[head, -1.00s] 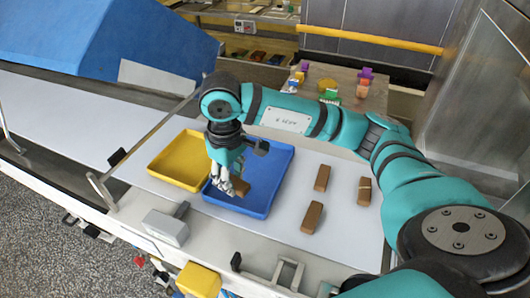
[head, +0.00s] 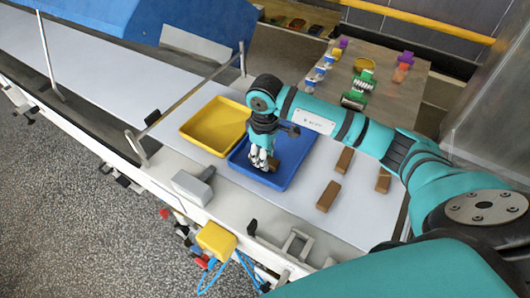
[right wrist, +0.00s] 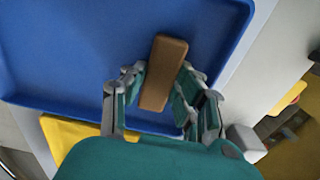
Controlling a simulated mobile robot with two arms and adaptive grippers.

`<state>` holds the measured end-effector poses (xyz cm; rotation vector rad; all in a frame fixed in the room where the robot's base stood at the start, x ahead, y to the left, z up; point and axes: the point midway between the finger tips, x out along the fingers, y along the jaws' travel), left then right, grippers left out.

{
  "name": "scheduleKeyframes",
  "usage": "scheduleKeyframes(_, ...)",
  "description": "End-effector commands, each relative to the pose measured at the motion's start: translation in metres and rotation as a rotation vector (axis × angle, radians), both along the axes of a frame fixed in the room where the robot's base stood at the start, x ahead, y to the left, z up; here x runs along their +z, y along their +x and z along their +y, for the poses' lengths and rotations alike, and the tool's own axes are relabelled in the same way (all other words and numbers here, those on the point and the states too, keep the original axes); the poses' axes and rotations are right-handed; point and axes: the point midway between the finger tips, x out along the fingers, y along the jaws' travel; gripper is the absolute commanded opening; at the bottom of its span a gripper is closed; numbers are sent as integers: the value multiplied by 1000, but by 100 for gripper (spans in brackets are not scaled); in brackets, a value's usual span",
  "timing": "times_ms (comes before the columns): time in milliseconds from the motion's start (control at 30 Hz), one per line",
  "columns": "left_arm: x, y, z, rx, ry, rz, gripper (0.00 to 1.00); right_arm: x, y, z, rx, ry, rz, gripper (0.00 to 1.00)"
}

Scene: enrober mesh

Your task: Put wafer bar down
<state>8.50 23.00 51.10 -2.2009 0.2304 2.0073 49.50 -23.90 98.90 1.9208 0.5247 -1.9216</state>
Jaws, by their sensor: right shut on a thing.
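My right gripper (head: 261,161) points down inside the blue tray (head: 299,168), near its front left part. It is shut on a brown wafer bar (head: 274,165), which is mostly hidden by the fingers in the head view. In the right wrist view the wafer bar (right wrist: 164,70) lies between the fingers, its far end sticking out over the blue tray (right wrist: 75,50). I cannot tell whether the bar touches the tray floor. My left gripper is not in view.
A yellow tray (head: 216,126), seemingly empty, sits left of the blue one. Three more brown bars, including one at the front (head: 328,195), lie on the white belt to the right. A grey box (head: 192,187) stands at the belt's front edge. Coloured items sit on a table (head: 390,75) behind.

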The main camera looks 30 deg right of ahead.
Motion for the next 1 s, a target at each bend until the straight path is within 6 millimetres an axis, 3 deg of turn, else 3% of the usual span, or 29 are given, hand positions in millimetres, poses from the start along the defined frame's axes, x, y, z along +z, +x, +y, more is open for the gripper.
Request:
scheduleKeyframes(367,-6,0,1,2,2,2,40,-5,0,0,-1,-1,-1,11)
scheduleKeyframes(400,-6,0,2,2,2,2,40,-5,0,0,-1,-1,-1,30)
scheduleKeyframes(567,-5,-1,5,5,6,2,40,-3,0,0,-1,-1,-1,51)
scheduleKeyframes(933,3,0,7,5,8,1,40,3,0,0,-1,0,0,52)
scheduleKeyframes(1000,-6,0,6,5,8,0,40,7,2,-1,-1,-1,-5,52)
